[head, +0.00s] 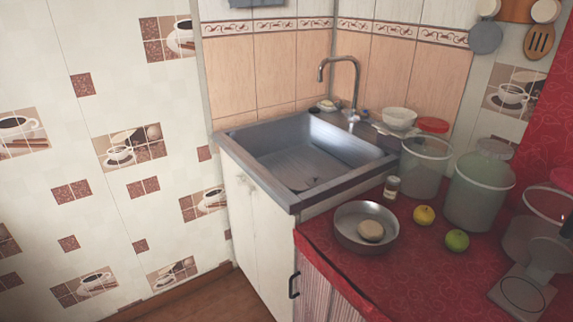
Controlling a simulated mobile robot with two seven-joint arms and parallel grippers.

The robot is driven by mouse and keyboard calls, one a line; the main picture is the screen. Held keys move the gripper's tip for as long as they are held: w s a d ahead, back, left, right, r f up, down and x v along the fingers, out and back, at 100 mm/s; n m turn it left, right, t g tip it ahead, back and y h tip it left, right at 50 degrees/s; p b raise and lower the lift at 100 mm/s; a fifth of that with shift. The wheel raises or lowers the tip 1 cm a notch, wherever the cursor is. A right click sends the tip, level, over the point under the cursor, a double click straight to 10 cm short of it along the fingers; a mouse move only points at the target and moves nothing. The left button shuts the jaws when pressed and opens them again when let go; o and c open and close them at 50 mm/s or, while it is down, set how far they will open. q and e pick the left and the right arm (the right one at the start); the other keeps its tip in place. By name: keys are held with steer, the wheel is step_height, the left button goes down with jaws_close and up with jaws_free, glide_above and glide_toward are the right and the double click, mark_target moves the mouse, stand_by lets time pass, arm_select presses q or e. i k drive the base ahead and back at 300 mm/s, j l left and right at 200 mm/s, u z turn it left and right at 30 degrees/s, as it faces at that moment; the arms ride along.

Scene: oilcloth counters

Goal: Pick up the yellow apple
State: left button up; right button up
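The yellow apple (424,215) sits on the red oilcloth counter (415,270), to the right of a round metal pan. A green apple (457,240) lies close by, to its lower right. A large translucent jar (480,188) stands just right of and behind the yellow apple. Neither of my grippers shows in the head view.
The metal pan (347,236) holds a round beige item (371,230). A small jar (391,188) and a red-lidded container (425,165) stand behind. A metal sink (300,160) is at the back left. A kitchen scale (522,293) is at the right.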

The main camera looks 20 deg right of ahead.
mark_target(424, 215)
steer(key=k+j+z, duration=0.15)
steer(key=z, duration=0.35)
steer(key=k+j+z, duration=0.15)
steer(key=z, duration=0.3)
steer(key=k+z, duration=0.3)
steer(key=z, duration=0.2)
